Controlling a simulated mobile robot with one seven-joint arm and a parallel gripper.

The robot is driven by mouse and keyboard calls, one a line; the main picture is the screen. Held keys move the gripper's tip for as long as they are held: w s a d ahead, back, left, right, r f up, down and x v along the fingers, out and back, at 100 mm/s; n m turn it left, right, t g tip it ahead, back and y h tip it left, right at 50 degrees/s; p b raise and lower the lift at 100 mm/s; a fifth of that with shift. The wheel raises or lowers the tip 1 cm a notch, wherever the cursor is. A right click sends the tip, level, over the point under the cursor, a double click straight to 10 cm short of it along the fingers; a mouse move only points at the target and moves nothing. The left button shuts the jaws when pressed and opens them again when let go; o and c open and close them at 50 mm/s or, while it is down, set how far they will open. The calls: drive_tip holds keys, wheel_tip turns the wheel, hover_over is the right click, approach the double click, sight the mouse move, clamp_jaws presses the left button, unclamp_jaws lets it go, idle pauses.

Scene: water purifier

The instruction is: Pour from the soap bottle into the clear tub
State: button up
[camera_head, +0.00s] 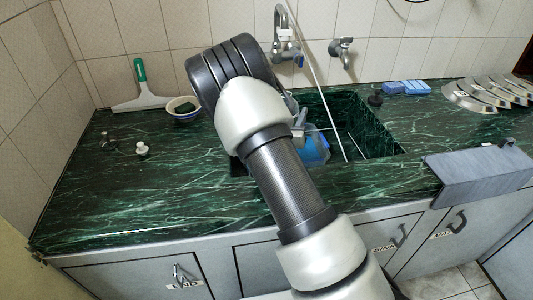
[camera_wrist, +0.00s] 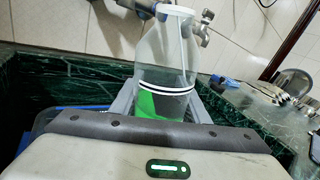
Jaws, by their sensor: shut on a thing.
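In the wrist view a clear bottle (camera_wrist: 165,62) with a green patch low on it and a dark and white band stands between the two fingers of my gripper (camera_wrist: 163,102). I take it for the soap bottle. My gripper is shut on it, over the sink area. In the head view my arm hides most of the gripper and the bottle. A blue translucent thing (camera_head: 316,152) shows in the sink beside my arm, and a blue rim (camera_wrist: 48,118) shows low in the wrist view. I cannot tell whether either belongs to the clear tub.
The green marble sink (camera_head: 375,135) is set in the counter (camera_head: 130,195). Two taps (camera_head: 284,35) (camera_head: 342,48) are on the wall. A squeegee (camera_head: 142,88), a small bowl (camera_head: 184,107), a blue block (camera_head: 407,87) and metal plates (camera_head: 470,96) stand around. The left counter is mostly clear.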

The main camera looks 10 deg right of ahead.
drive_tip(key=n, duration=0.5)
drive_tip(key=n+p, duration=0.1)
drive_tip(key=n, duration=0.1)
drive_tip(key=shift+w+a+f+n, duration=0.1)
drive_tip(key=shift+a+f+n, duration=0.05)
drive_tip(key=shift+f+n, duration=0.15)
idle(0.4)
drive_tip(key=shift+s+d+f+n, duration=0.1)
drive_tip(key=shift+s+d+n, duration=0.1)
drive_tip(key=shift+n, duration=0.5)
drive_tip(key=shift+s+d+n, duration=0.1)
drive_tip(key=shift+d+n, duration=0.1)
drive_tip(key=shift+n, duration=0.5)
idle(2.7)
drive_tip(key=shift+d+r+n, duration=0.1)
drive_tip(key=shift+r+n, duration=0.6)
drive_tip(key=shift+n, duration=0.2)
idle(1.6)
